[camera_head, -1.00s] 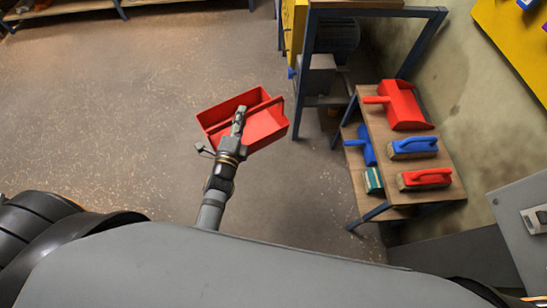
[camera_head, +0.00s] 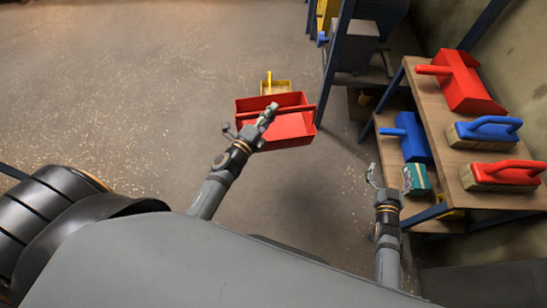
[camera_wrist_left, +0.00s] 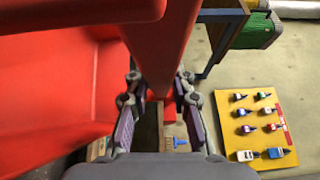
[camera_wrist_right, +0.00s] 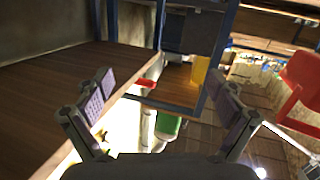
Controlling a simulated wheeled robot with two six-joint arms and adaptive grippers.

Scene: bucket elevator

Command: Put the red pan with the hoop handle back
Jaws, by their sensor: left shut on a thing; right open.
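The red pan with the hoop handle (camera_head: 292,132) is an open red tray with a bar across its top. It hangs clear of the bench, left of it. My left gripper (camera_head: 266,115) is shut on its handle; in the left wrist view the handle (camera_wrist_left: 160,45) runs between the fingers and the red pan wall (camera_wrist_left: 50,95) fills the left side. My right gripper (camera_head: 383,182) is open and empty at the bench's left side. In the right wrist view its fingers (camera_wrist_right: 163,115) are spread, with a red thing (camera_wrist_right: 303,75) at the right edge.
The wooden bench (camera_head: 425,95) carries a red scoop (camera_head: 465,82), a blue-handled brush (camera_head: 487,132) and a red-handled brush (camera_head: 503,175). A blue scoop (camera_head: 411,137) and a green block (camera_head: 416,179) are on the lower shelf. A yellow thing (camera_head: 275,86) shows behind the pan. Floor at left is clear.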

